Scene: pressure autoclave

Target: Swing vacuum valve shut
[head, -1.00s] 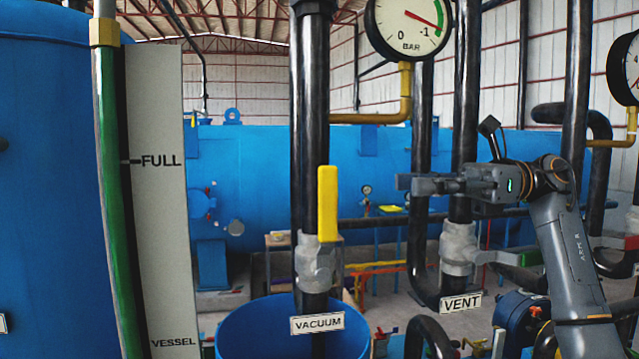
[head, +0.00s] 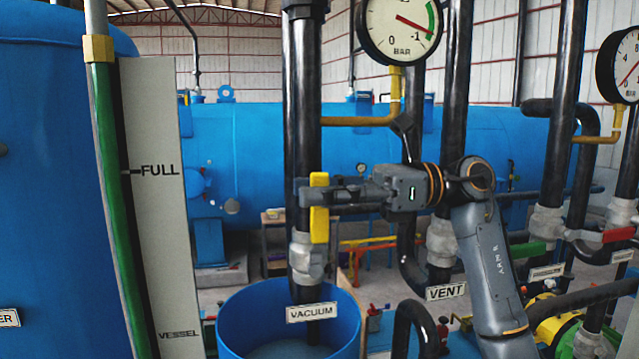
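The vacuum valve (head: 308,257) is a grey body on a black vertical pipe, above the VACUUM label (head: 312,312). Its yellow lever handle (head: 319,226) stands upright, in line with the pipe. My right gripper (head: 312,195) reaches in from the right, level with the handle's upper half. My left gripper is not in view.
A blue open drum (head: 235,325) stands below the valve. The VENT valve (head: 440,242) and its pipe are to the right, behind my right arm. A pressure gauge (head: 400,25) hangs above. A green tube and FULL scale board (head: 152,220) stand left.

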